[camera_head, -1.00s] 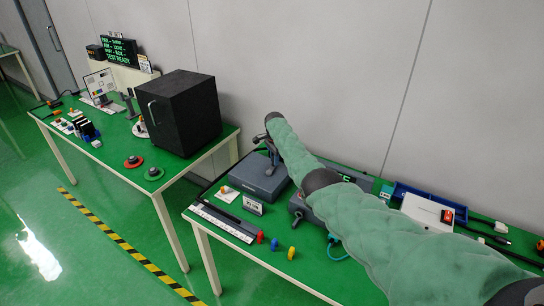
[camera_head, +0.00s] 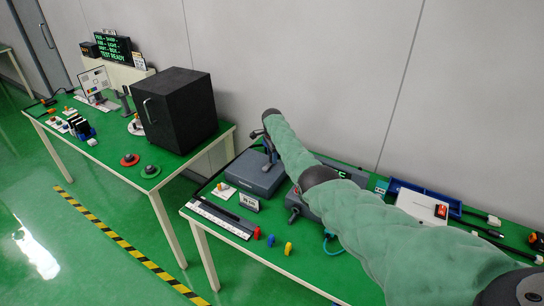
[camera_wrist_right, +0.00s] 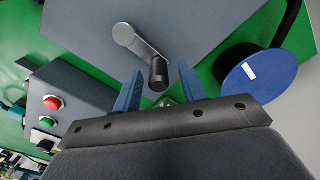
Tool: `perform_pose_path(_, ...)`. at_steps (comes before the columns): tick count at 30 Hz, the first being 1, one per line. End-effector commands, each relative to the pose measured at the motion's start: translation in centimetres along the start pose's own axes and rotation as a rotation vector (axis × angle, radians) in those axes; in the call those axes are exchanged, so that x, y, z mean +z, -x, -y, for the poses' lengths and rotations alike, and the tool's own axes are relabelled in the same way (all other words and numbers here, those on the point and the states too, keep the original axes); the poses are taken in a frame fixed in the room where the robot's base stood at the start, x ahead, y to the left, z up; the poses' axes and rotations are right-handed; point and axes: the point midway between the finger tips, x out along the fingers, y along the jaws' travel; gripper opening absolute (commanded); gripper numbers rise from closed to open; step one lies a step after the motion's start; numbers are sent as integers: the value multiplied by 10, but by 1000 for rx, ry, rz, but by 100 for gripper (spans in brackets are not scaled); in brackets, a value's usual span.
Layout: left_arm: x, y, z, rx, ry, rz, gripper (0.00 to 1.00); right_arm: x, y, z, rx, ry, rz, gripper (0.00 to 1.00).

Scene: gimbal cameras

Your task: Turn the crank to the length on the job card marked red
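In the right wrist view a crank with a silver arm (camera_wrist_right: 134,42) and a black knob (camera_wrist_right: 158,75) stands out from a grey housing (camera_wrist_right: 205,25). My right gripper (camera_wrist_right: 161,82) is open, with one blue finger on each side of the knob; I cannot tell whether either touches it. In the head view the right gripper (camera_head: 270,150) is small, above a grey device (camera_head: 255,175) on the near table. A small white card with dark print (camera_head: 249,202) stands before that device. Its print is too small to read surely, and I cannot identify a red-marked job card. My left gripper is out of view.
A blue disc (camera_wrist_right: 246,82) lies right of the gripper, and a box with red and green buttons (camera_wrist_right: 65,112) left. A ruled strip (camera_head: 222,217) and red, blue and yellow pieces (camera_head: 271,240) lie along the near table's front. A black cabinet (camera_head: 178,110) stands on the far table.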

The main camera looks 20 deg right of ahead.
Motion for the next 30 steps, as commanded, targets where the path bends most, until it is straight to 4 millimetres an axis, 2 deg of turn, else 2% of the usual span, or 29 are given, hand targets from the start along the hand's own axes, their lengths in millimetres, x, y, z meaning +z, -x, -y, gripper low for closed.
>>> perform_pose_path(10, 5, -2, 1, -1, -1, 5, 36, 1, 2, -1, 3, 1, 1, 41)
perform_pose_path(16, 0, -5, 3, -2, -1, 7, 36, 0, 22, -1, 1, 1, 1, 41)
perform_pose_path(17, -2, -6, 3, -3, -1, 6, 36, 0, 26, 0, -1, 1, 1, 41)
perform_pose_path(19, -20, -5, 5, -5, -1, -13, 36, 0, 37, 0, -1, 1, 1, 41)
perform_pose_path(24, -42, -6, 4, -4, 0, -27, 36, 0, 61, 0, -1, 0, 0, 41)
perform_pose_path(30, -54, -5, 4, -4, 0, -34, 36, 0, 75, -1, 1, 0, 0, 41)
